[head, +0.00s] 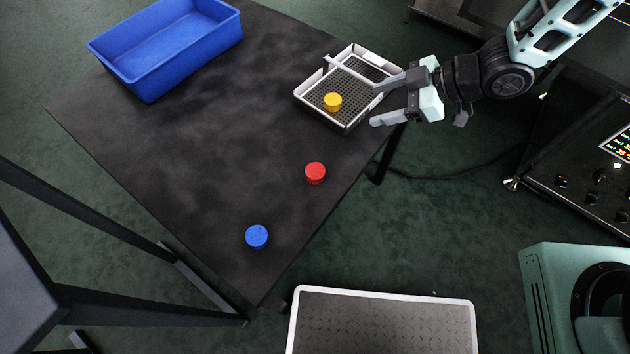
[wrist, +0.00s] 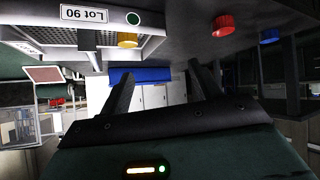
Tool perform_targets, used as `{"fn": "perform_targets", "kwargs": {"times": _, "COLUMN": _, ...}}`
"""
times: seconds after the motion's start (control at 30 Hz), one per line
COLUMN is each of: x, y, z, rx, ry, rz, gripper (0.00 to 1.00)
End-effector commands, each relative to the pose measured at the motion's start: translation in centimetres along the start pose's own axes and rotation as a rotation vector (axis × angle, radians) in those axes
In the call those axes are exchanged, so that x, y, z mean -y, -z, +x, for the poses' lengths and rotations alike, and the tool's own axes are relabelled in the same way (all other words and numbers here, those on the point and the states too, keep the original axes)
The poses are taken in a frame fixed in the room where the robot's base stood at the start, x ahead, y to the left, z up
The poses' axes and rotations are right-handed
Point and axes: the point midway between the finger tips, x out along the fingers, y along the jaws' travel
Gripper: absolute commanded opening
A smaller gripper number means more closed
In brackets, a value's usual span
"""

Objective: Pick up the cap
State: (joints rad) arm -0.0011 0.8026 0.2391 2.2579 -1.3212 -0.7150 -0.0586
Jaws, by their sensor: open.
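Three round caps show in the head view. A yellow cap (head: 333,102) stands inside a white-rimmed mesh tray (head: 345,127). A red cap (head: 315,173) and a blue cap (head: 256,237) stand on the bare dark table. My gripper (head: 374,105) is open and empty at the tray's right side, its fingers pointing left toward the yellow cap but apart from it. In the wrist view, which looks upside down, the yellow cap (wrist: 128,40), red cap (wrist: 223,25) and blue cap (wrist: 269,35) all show beyond my open fingers.
A blue bin (head: 170,45) stands at the table's far left. The tray bears a "Lot 90" label (wrist: 84,15) and a green dot. The dark table (head: 210,140) is clear between bin and caps. A grey step (head: 380,325) stands on the floor at the front.

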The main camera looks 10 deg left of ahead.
Motion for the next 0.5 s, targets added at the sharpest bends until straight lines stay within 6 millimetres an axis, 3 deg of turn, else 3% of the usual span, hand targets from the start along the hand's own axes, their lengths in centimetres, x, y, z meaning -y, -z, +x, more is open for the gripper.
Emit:
{"fn": "perform_targets", "kwargs": {"times": 0.03, "x": 1.0, "y": -2.4, "z": 1.5, "rx": -0.065, "ry": 0.043, "rz": -0.005, "gripper": 0.63}}
{"fn": "perform_targets", "kwargs": {"times": 0.2, "x": 4.5, "y": -5.5, "z": 2.9, "rx": -0.297, "ry": 0.187, "rz": -0.036, "gripper": 0.63}}
{"fn": "perform_targets", "kwargs": {"times": 0.5, "x": 8.2, "y": -7.7, "z": 2.5, "rx": -0.519, "ry": 0.320, "rz": -0.036, "gripper": 0.63}}
